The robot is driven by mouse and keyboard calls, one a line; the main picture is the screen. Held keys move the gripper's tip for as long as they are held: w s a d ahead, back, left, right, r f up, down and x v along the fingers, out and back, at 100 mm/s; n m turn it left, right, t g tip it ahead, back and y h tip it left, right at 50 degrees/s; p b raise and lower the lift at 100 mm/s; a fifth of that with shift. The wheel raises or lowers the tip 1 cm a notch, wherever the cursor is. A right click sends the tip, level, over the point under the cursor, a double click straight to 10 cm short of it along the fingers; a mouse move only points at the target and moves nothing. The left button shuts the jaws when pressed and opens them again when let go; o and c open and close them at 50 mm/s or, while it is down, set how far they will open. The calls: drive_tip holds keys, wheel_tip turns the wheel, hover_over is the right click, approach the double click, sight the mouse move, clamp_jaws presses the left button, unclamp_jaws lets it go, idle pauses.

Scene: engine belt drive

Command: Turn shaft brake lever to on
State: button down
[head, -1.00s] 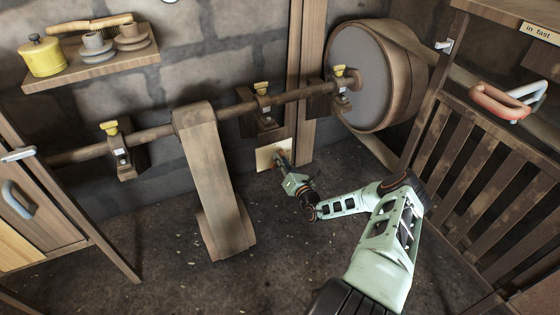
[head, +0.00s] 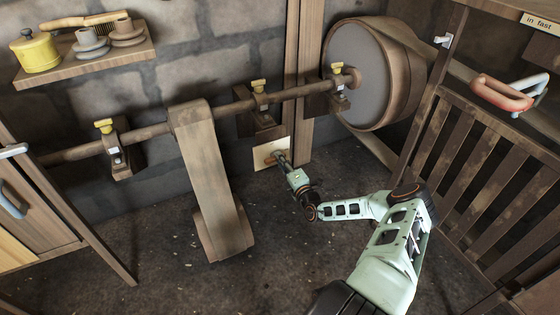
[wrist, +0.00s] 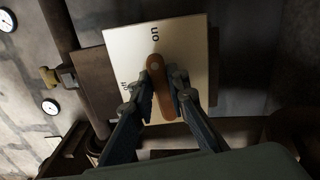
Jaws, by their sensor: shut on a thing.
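The brake lever (wrist: 157,74) is a short orange-brown bar on a pale plate (wrist: 196,45). In the wrist view it stands nearly upright, its rounded top end just below the word "on" and to the right of the word "off". My gripper (wrist: 160,88) has one finger on each side of the lever and is shut on it. In the head view the plate (head: 284,142) sits low by the wall beside a wooden post, with the lever (head: 269,160) small in front of it. My gripper (head: 279,157) reaches it from the right, partly hiding plate and lever.
A horizontal shaft (head: 228,109) with yellow-topped bearings runs above the plate to a large drum (head: 366,80). A slanted wooden belt casing (head: 209,175) stands to the left. A slatted wooden gate (head: 490,180) is at the right. The floor between is clear.

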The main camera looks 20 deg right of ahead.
drive_tip(key=shift+a+f+m, duration=0.1)
drive_tip(key=shift+f+m, duration=0.1)
drive_tip(key=shift+m, duration=0.4)
drive_tip(key=c, duration=1.9)
unclamp_jaws()
drive_tip(key=s, duration=1.2)
drive_tip(key=shift+d+r, duration=0.1)
drive_tip(key=shift+d, duration=0.1)
